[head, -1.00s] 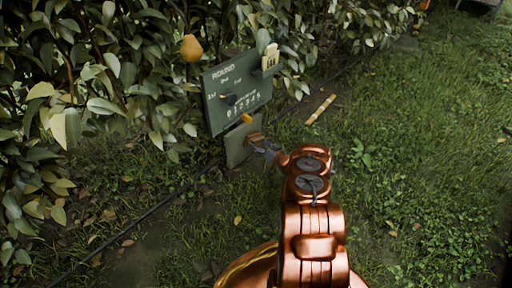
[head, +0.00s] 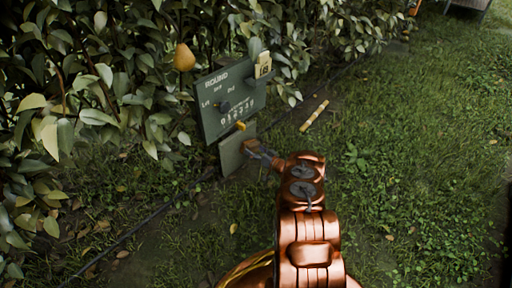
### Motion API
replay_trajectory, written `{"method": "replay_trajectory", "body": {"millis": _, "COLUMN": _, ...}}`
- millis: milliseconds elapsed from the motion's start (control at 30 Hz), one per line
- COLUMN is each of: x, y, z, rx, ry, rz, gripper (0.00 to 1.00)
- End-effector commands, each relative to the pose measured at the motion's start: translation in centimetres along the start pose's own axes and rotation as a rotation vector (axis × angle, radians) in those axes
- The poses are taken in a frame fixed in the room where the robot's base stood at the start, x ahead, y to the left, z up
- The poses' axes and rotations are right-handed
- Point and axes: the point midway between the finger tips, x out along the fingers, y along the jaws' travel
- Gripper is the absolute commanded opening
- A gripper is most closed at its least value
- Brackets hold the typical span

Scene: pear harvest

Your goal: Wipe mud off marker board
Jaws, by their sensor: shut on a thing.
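The marker board (head: 212,122) is a dark green panel with white lettering and a row of digits, standing at the hedge's edge. A dark spot that looks like mud (head: 225,107) sits left of its middle. A lower grey-green panel (head: 230,155) stands below it. My gripper (head: 262,153) is shut on a small brown block (head: 251,146), low and right of the board, in front of the lower panel's right edge. I cannot tell whether the block touches the panel. The fingertips are small and partly hidden by the block.
A yellow pear (head: 184,57) hangs left of the board. A pale yellow tag (head: 263,68) is at its top right corner, and a small yellow thing (head: 240,126) at its lower edge. A banded yellow stick (head: 314,115) lies on the grass. A dark hose (head: 140,228) runs along the hedge. Grass at right is open.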

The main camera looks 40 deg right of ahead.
Motion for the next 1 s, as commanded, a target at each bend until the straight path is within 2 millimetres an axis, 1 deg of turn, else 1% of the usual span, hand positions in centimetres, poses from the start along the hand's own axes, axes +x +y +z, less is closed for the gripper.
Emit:
{"method": "replay_trajectory", "body": {"millis": 33, "x": 0.0, "y": -0.5, "z": -0.1, "rx": 0.001, "ry": -0.001, "rz": -0.001, "gripper": 0.63}}
{"method": "replay_trajectory", "body": {"millis": 200, "x": 0.1, "y": -1.6, "z": 0.4, "rx": -0.001, "ry": 0.0, "rz": -0.002, "gripper": 0.63}}
{"method": "replay_trajectory", "body": {"millis": 567, "x": 0.1, "y": -2.4, "z": 0.8, "rx": -0.001, "ry": 0.001, "rz": -0.002, "gripper": 0.63}}
{"method": "replay_trajectory", "body": {"millis": 1000, "x": 0.1, "y": -5.3, "z": 2.2, "rx": 0.001, "ry": -0.001, "rz": -0.002, "gripper": 0.63}}
